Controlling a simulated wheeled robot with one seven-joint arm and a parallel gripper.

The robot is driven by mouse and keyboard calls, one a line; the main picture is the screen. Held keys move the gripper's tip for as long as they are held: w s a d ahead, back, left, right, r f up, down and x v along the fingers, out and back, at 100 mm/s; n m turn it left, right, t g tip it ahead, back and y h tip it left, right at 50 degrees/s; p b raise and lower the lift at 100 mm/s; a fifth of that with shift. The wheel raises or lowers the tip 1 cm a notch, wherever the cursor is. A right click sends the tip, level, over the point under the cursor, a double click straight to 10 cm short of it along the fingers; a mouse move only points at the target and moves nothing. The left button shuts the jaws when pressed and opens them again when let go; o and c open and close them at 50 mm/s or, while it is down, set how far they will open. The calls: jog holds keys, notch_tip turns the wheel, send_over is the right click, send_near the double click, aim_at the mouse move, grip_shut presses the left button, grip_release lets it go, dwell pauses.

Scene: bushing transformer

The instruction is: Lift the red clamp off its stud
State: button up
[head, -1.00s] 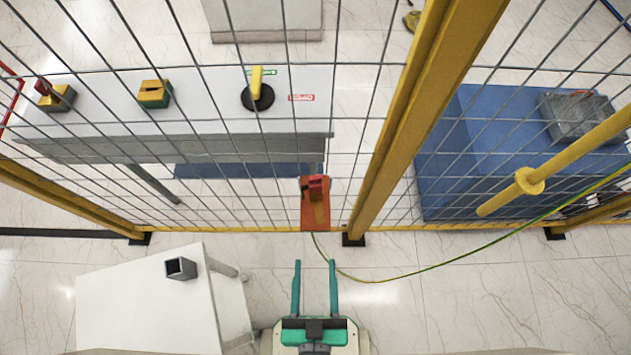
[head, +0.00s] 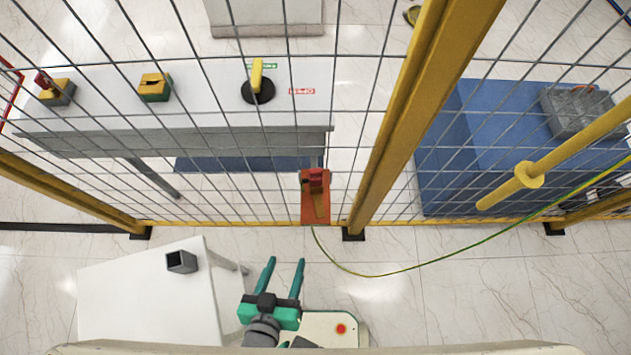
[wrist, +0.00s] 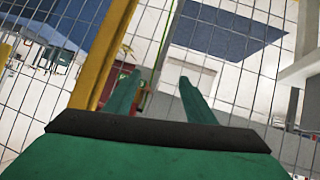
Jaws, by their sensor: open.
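The red clamp (head: 316,178) sits at the top of an orange-red plate (head: 309,208) at the foot of the mesh fence, left of the yellow post. The stud under it cannot be made out. My gripper (head: 285,262) is open and empty, its two green fingers pointing toward the fence, short of the clamp and a little to its left in the head view. In the wrist view my gripper (wrist: 156,88) shows spread fingers with the fence mesh between them. I cannot make out the clamp for certain there.
A white table (head: 145,300) with a dark square holder (head: 181,261) stands left of my gripper. A yellow post (head: 410,110) and wire fence stand ahead. A green-yellow cable (head: 440,262) runs right from the plate. Floor to the right is clear.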

aim_at(314, 172)
jog(key=w+a+r+g+h, duration=0.1)
jog(key=w+a+g, duration=0.4)
jog(key=w, duration=0.4)
jog(key=shift+w+d+r+n+g+y, duration=0.3)
jog(key=shift+w+d+r+g, duration=0.65)
jog(key=shift+w+d+r, duration=0.9)
jog(key=shift+w+d+r+n+g+y, duration=0.1)
jog(key=shift+w+d+r+g+y, duration=0.25)
jog(key=shift+w+d+r+g, duration=1)
jog(key=shift+w+d+r+n+g+y, duration=0.2)
jog(key=shift+w+d+r+g+y, duration=0.25)
jog(key=shift+w+d+r, duration=1.8)
jog(key=shift+w+d+f, duration=0.3)
jog(key=shift+d, duration=0.35)
jog(key=shift+w+a+r+n+g+y, duration=0.1)
jog(key=shift+w+r+n+g+y, duration=0.15)
jog(key=shift+r, duration=0.55)
jog(key=shift+a+r+n+g+y, duration=0.1)
jog(key=shift+r+y, duration=0.25)
jog(key=shift+r, duration=0.4)
notch_tip(314, 172, down, 5)
jog(key=shift+d+f, duration=0.1)
jog(key=shift+f, duration=0.1)
jog(key=shift+d+f, duration=0.15)
jog(key=shift+f, duration=1.2)
jog(key=shift+d+f, duration=0.1)
jog(key=shift+f, duration=1.2)
jog(key=shift+c, duration=0.3)
